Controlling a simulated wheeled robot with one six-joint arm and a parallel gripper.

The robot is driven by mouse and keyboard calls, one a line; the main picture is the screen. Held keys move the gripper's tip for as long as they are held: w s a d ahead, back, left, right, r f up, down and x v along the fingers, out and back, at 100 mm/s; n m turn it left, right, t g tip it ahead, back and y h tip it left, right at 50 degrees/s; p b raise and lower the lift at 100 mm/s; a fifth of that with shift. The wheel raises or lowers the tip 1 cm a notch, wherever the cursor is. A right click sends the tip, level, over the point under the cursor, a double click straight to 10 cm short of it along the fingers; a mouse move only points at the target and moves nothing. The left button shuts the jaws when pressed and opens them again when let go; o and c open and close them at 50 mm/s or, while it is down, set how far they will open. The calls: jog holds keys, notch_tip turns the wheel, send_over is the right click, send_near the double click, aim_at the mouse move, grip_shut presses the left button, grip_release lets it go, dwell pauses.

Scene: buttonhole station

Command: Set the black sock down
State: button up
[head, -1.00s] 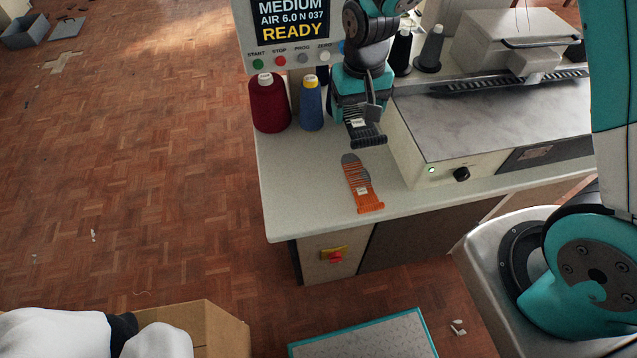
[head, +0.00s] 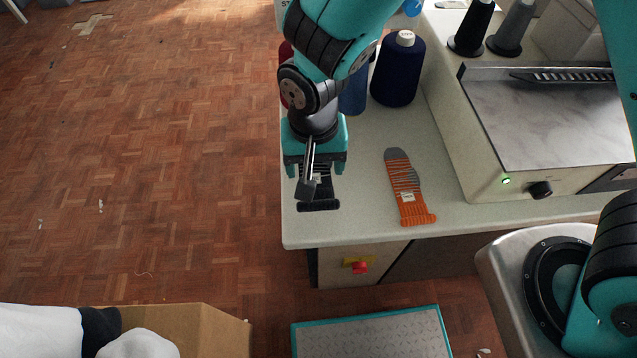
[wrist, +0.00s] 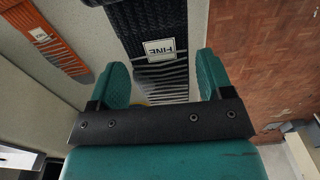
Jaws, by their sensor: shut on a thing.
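The black sock (head: 319,203) has grey stripes and a white label and is in my gripper (head: 314,172). In the head view it is over the left end of the pale worktop (head: 366,221), left of the orange sock (head: 408,190). In the wrist view the black sock (wrist: 150,25) extends away from between the two teal fingers of my gripper (wrist: 168,82), its label reading upside down. The orange and grey sock lies flat on the worktop and shows at the upper left of the wrist view (wrist: 50,38). Whether the black sock touches the worktop is hard to tell.
A navy cone (head: 398,72) and a blue cone (head: 353,95) stand behind my gripper. A machine with a grey marble-like top (head: 550,115) is on the right. The worktop's left edge is close to the sock, with parquet floor (head: 150,180) beyond.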

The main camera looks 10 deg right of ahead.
notch_tip(320, 180, down, 8)
jog(key=shift+f, duration=0.1)
dwell(0.4)
jog(key=o, duration=0.9)
